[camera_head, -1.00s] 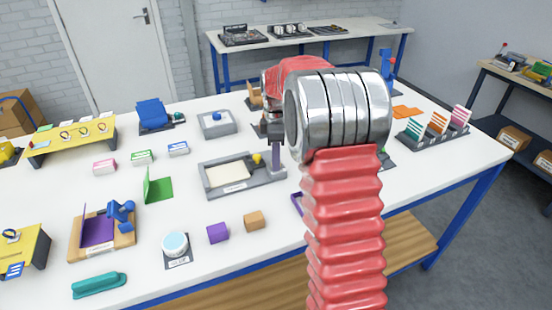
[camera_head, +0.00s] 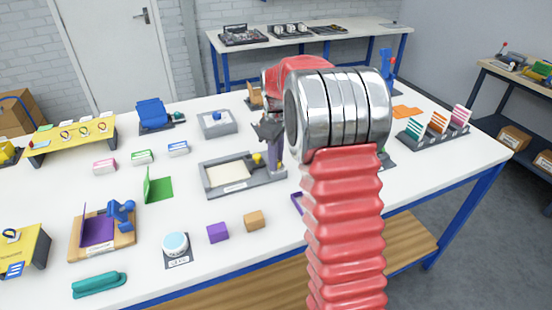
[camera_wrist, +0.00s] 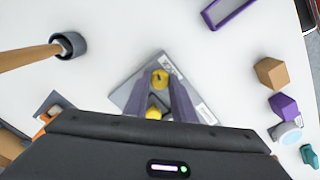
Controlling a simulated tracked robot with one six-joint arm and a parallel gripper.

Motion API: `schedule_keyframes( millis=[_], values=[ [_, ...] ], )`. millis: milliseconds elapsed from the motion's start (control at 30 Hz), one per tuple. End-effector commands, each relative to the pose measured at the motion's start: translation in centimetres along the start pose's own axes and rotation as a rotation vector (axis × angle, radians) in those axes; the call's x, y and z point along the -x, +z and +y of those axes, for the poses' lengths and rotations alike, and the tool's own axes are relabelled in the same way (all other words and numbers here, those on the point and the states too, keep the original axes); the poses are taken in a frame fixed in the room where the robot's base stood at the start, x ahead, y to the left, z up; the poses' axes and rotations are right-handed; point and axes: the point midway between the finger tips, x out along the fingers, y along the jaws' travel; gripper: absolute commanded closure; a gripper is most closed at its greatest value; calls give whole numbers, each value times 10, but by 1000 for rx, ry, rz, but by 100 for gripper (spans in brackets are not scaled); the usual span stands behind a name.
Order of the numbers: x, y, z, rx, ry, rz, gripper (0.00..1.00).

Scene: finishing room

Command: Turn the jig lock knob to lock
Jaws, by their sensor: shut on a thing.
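The jig (camera_head: 212,190) is a grey frame with a pale panel, lying on the white table in the head view. Its grey plate also shows in the wrist view (camera_wrist: 127,92). A yellow knob with a dark mark (camera_wrist: 160,77) is between my gripper's purple fingertips in the wrist view. My gripper (camera_head: 275,170) points down at the jig's right end and is shut on this knob, which its fingers hide in the head view. A second yellow part (camera_head: 257,158) stands just left of the fingers; in the wrist view a yellow part (camera_wrist: 153,113) shows lower between them.
An orange-brown cube (camera_head: 254,221) and a purple cube (camera_head: 217,232) lie in front of the jig. A grey box with a blue knob (camera_head: 217,123) stands behind it. A card rack (camera_head: 433,133) is at the right. My arm hides part of the table.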

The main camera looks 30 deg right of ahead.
Motion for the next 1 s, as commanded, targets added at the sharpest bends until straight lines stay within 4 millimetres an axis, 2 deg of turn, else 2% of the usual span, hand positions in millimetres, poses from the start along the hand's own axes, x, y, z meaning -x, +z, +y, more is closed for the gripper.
schedule_keyframes(
  millis=[1000],
  values=[
    [1,-1,1,-944,2,3,99]
  ],
)
